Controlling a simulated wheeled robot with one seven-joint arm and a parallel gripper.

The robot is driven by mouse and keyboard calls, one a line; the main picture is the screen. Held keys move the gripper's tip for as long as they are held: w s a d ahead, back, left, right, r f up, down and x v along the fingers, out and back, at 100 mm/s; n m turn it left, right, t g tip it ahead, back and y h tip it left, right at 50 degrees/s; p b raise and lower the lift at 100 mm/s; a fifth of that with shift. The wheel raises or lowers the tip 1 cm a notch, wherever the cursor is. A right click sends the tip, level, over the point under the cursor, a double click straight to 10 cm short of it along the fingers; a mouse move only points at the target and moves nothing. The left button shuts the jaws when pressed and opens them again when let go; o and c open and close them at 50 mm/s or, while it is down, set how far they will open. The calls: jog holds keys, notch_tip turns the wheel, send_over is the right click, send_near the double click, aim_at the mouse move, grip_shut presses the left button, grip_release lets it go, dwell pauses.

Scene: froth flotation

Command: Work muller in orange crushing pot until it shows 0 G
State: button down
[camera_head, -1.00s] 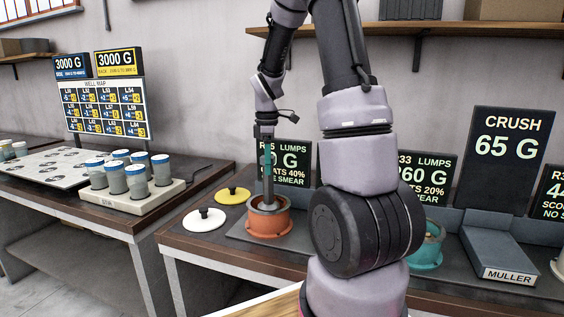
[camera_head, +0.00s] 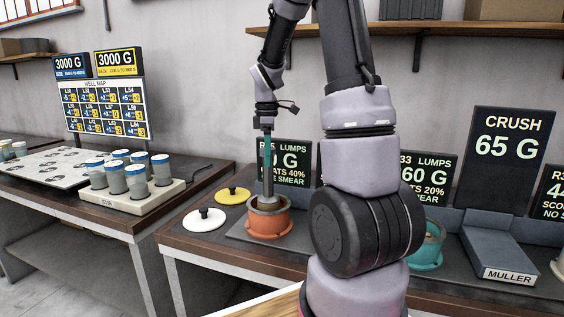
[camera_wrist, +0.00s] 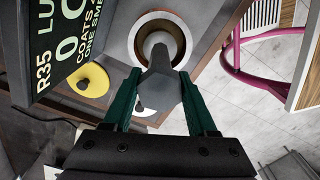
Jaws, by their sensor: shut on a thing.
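The orange crushing pot (camera_head: 268,223) stands on a dark plate at the front of the bench. My gripper (camera_head: 266,132) is above it, shut on the upright grey muller (camera_head: 267,180), whose lower end is inside the pot's mouth. The wrist view shows the green fingers of my gripper (camera_wrist: 160,100) on both sides of the muller (camera_wrist: 160,86), with the pot (camera_wrist: 183,40) beyond. The R35 lumps sign (camera_head: 292,160) behind the pot shows 0 G, partly covered by the muller; in the wrist view the sign (camera_wrist: 60,62) shows no digit before the 0.
A yellow lid (camera_head: 233,195) and a white lid (camera_head: 204,219) lie left of the pot. My arm partly hides the teal pot (camera_head: 428,250). The muller stand (camera_head: 500,252) is empty, under the CRUSH 65 G sign (camera_head: 507,150). A vial rack (camera_head: 130,205) stands left.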

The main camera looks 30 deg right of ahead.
jog(key=shift+r, duration=3.8)
